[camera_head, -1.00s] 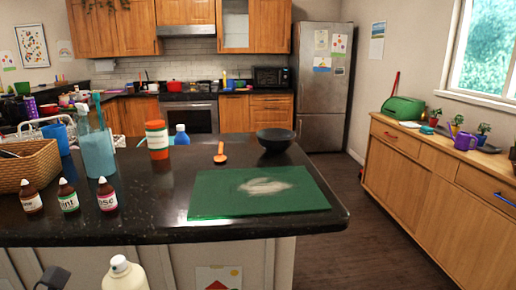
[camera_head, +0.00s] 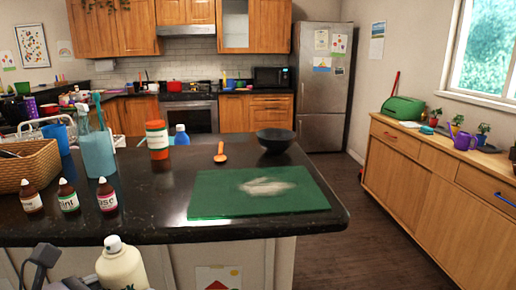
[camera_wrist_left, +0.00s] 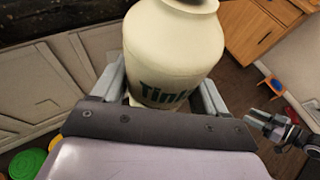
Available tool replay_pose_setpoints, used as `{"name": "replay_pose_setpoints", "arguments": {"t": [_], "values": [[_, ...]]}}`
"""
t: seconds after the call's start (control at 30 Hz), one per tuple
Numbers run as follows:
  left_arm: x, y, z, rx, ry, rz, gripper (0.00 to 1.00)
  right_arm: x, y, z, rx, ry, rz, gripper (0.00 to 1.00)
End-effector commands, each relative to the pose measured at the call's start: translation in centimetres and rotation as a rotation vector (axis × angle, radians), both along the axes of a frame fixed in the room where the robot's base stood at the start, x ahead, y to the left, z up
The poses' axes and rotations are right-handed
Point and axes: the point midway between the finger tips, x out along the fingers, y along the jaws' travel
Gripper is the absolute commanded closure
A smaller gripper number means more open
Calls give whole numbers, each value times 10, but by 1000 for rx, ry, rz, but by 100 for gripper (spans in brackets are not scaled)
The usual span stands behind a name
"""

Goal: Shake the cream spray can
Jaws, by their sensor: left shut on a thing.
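The cream-coloured spray can (camera_head: 123,270) is at the bottom left of the head view, in front of the counter, its top leaning a little left. Its lower part is cut off by the picture edge. In the left wrist view the can (camera_wrist_left: 172,45) has dark green lettering and sits between the two fingers of my left gripper (camera_wrist_left: 165,82), which is shut on it. My right gripper (camera_wrist_left: 266,120) appears at the right edge of the left wrist view, apart from the can. Its jaw opening is too small to judge.
The dark counter (camera_head: 150,222) lies just beyond the can. Three small dropper bottles (camera_head: 69,199), a spray bottle (camera_head: 97,152), a wicker basket (camera_head: 28,167) and a green board (camera_head: 258,193) stand or lie on it. Open floor (camera_head: 345,205) is to the right.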

Motion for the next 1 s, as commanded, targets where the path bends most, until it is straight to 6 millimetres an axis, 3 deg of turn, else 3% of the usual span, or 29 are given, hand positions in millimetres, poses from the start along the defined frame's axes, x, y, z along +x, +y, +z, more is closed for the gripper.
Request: {"name": "replay_pose_setpoints", "arguments": {"t": [0.03,0.1,0.37,0.6,0.8,0.9,1.0], "values": [[-1,0,-20,-2,9,1,77,0,0,0,0,0,0,57],[-1,0,-40,-1,4,1,77,0,0,0,0,0,0,57],[1,0,-40,-1,-8,0,77,0,0,0,0,0,0,57],[2,0,34,1,-21,-1,77,0,0,0,0,0,0,57],[1,0,82,2,-17,0,77,0,0,0,0,0,0,57],[1,0,92,2,-9,1,77,0,0,0,0,0,0,57],[0,0,75,-2,6,0,77,0,0,0,0,0,0,57]]}}
